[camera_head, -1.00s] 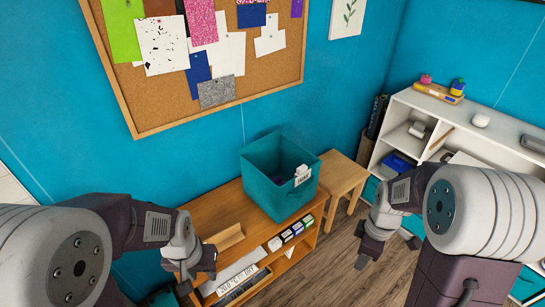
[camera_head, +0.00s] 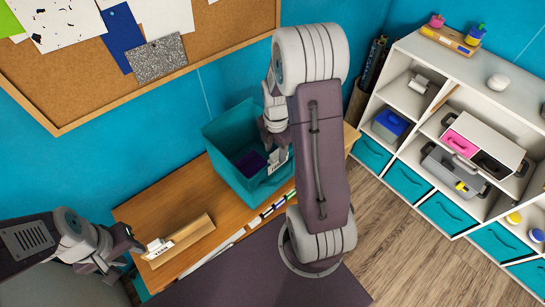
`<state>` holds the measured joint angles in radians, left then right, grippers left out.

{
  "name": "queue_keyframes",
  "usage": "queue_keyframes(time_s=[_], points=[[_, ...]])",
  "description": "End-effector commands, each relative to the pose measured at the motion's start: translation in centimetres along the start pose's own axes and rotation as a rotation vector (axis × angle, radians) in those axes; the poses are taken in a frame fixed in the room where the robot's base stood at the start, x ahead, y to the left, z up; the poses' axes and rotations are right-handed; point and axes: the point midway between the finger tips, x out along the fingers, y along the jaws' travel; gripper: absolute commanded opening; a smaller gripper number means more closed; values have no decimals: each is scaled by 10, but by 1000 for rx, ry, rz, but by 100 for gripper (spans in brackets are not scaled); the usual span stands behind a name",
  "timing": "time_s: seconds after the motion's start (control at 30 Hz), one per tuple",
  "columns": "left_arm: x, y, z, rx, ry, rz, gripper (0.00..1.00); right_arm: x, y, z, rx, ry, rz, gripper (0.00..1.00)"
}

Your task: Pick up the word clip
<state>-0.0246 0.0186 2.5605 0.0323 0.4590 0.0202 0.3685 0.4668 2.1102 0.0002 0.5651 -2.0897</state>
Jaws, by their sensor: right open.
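A white word clip (camera_head: 278,158) sits on the front rim of the teal bin (camera_head: 222,150). Its lettering is too small to read surely. My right gripper (camera_head: 268,132) is open just above this clip, over the bin, and part of it is hidden by my own arm. A second small white clip with dark letters (camera_head: 159,247) is at the left end of the wooden holder (camera_head: 190,236) on the bench. My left gripper (camera_head: 134,243) is right beside this second clip. I cannot tell whether its fingers are closed on it.
The bin stands on a wooden bench (camera_head: 150,208) against the blue wall, with something dark purple inside it. A white shelf (camera_head: 405,60) with teal drawers, toolboxes and small items stands at the right. The wood floor (camera_head: 400,235) before it is clear.

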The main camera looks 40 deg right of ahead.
Motion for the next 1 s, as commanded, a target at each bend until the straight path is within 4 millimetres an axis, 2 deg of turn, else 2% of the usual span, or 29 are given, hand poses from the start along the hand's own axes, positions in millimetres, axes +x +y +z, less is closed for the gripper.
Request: queue_keyframes(time_s=[0.17,0.4,0.67,0.7,0.87,1.0], points=[[0,0,0,0,0,0,36,8,0,0,1,1,-1,48],[1,0,0,0,0,0,36,50,-1,-2,1,2,-3,48],[1,0,0,0,0,0,36,56,0,-2,2,-1,1,48],[1,0,0,0,0,0,36,56,0,-2,2,-1,1,45],[1,0,0,0,0,0,36,56,0,-2,2,-1,1,1],[1,0,0,0,0,0,36,56,0,-2,2,-1,1,0]])
